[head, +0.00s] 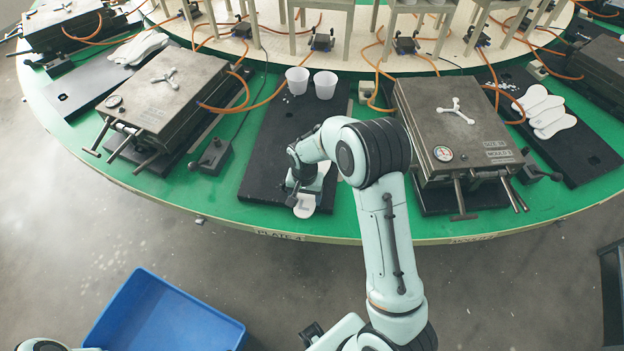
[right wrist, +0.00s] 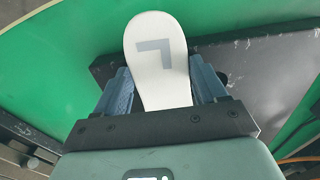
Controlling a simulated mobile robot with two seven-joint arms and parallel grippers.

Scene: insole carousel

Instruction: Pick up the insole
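A white insole (head: 304,206) lies at the front end of a black mat (head: 262,170), its rounded end at or over the mat's front edge. My right gripper (head: 305,186) is at this insole, pointing down, and hides part of it. In the right wrist view the insole (right wrist: 158,70) shows a grey L mark and lies between the two fingers (right wrist: 160,82). The fingers are close to its two sides; whether they press on it cannot be told. My left gripper is not in view.
Two white cups (head: 311,83) stand at the mat's back. Metal moulds (head: 455,120) with handles and orange hoses flank the mat on the green carousel (head: 225,190). More insoles (head: 543,110) lie on the right mat. A blue crate (head: 165,315) stands at lower left.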

